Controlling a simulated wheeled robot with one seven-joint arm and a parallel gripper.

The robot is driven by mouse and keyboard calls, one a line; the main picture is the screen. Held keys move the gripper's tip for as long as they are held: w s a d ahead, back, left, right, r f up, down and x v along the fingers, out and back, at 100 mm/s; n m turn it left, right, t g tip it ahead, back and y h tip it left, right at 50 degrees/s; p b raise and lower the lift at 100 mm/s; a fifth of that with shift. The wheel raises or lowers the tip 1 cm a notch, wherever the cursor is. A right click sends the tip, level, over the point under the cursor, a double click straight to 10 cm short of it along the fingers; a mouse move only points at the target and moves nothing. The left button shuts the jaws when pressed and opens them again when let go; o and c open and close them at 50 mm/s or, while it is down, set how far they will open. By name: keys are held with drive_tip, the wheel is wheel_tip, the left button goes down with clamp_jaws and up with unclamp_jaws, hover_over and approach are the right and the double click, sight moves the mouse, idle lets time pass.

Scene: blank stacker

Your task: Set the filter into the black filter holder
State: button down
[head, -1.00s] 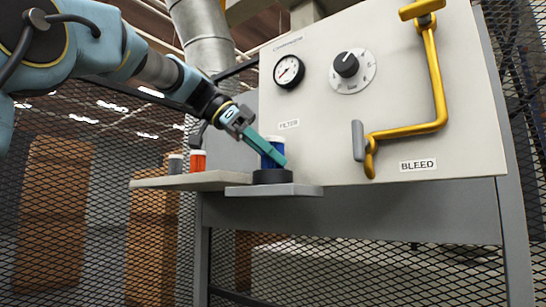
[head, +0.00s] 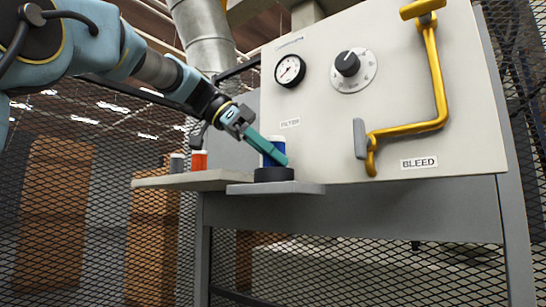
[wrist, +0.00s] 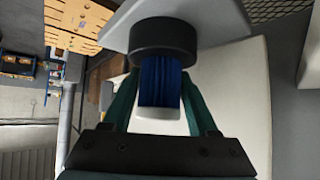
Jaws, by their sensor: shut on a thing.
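The blue filter (head: 273,157) with a white top stands upright with its lower end inside the black filter holder (head: 274,175). In the wrist view the blue filter (wrist: 160,82) meets the opening of the black holder (wrist: 164,40), and its white cap (wrist: 160,113) faces the camera. My gripper (head: 279,160) reaches down from the upper left, its green fingers on either side of the filter. It is shut on the filter. The near finger hides part of the filter in the head view. How deep the filter sits is hidden inside the holder.
The holder stands on a small grey shelf (head: 305,189) on the panel (head: 440,120) front. An orange container (head: 199,161) and a grey one (head: 177,164) stand on the side shelf (head: 160,183) to the left. The yellow bleed handle (head: 410,130), dial and gauge are to the right.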

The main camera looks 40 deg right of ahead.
drive_tip(key=shift+a+f, duration=0.1)
drive_tip(key=shift+f, duration=1.2)
drive_tip(key=shift+c, duration=2)
unclamp_jaws()
drive_tip(key=shift+y, duration=0.3)
drive_tip(key=shift+o, duration=1.4)
drive_tip(key=shift+r, duration=0.1)
drive_tip(key=shift+h, duration=0.4)
drive_tip(key=v, duration=0.4)
drive_tip(key=r+v, duration=0.1)
drive_tip(key=v, duration=0.3)
drive_tip(key=d+v, duration=0.1)
drive_tip(key=v, duration=0.3)
drive_tip(key=shift+s+r, duration=0.25)
drive_tip(key=shift+r, duration=0.05)
drive_tip(key=shift+a, duration=0.1)
